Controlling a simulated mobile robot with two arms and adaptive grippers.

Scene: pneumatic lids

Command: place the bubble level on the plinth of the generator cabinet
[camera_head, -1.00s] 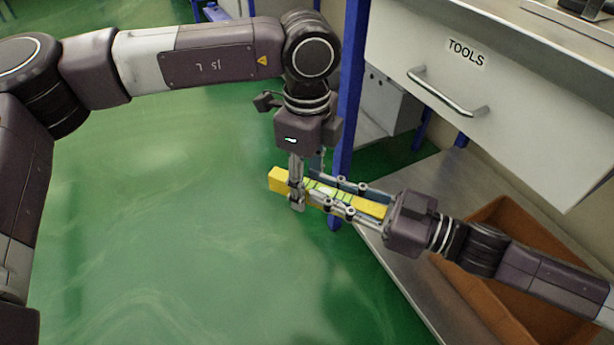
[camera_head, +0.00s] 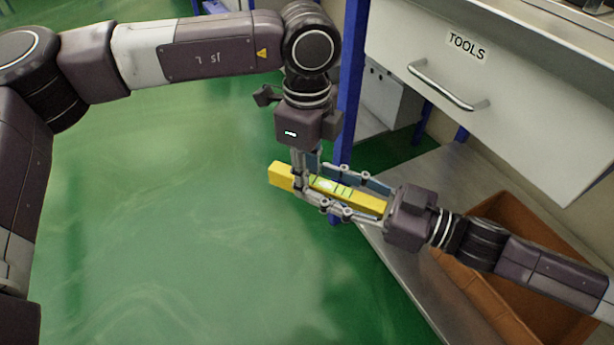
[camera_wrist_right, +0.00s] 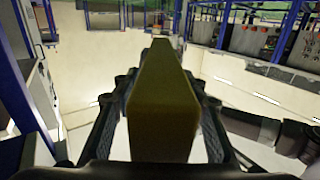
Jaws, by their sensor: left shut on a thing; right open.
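The bubble level is a yellow bar with a pale green vial section (camera_head: 362,200), held in the air over the green floor. My left gripper (camera_head: 299,182) points down and is shut on the bar near its left end. My right gripper (camera_head: 340,192) comes from the right, with its open fingers on either side of the bar's right part. In the right wrist view the bar (camera_wrist_right: 162,110) runs lengthwise between the open fingers, with gaps beside it. I cannot make out the generator cabinet or its plinth for certain.
A bench with a white drawer labelled TOOLS (camera_head: 480,125) stands at the right, on a blue leg (camera_head: 352,80). Below it are a metal shelf (camera_head: 400,285) and an orange-brown bin (camera_head: 475,290) under my right arm. The green floor (camera_head: 170,220) at the left is clear.

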